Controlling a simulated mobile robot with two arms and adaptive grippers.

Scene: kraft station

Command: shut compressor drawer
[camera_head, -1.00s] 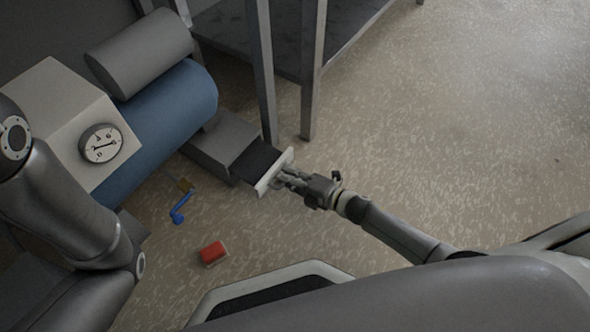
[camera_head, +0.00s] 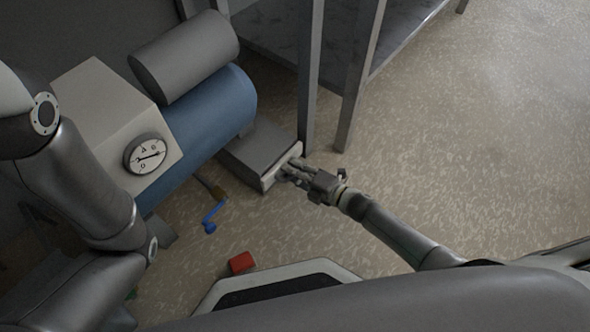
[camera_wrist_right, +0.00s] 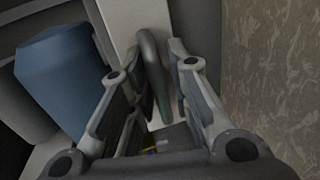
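The compressor has a blue tank (camera_head: 215,112), a grey cylinder on top and a cream box with a round gauge (camera_head: 146,154). Its drawer shows as a pale front panel (camera_head: 267,181) against the grey housing (camera_head: 252,148); no open drawer interior shows in the head view. My right gripper (camera_head: 285,174) is at that front. In the right wrist view, the drawer's curved handle (camera_wrist_right: 153,75) lies between my two spread fingers, with the pale front beyond. My left arm crosses the left side of the head view; its gripper does not show.
A metal table's legs (camera_head: 352,90) stand close to the right of the drawer. A blue crank-shaped piece (camera_head: 211,217) and a red block (camera_head: 241,263) lie on the floor. The floor to the right is clear.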

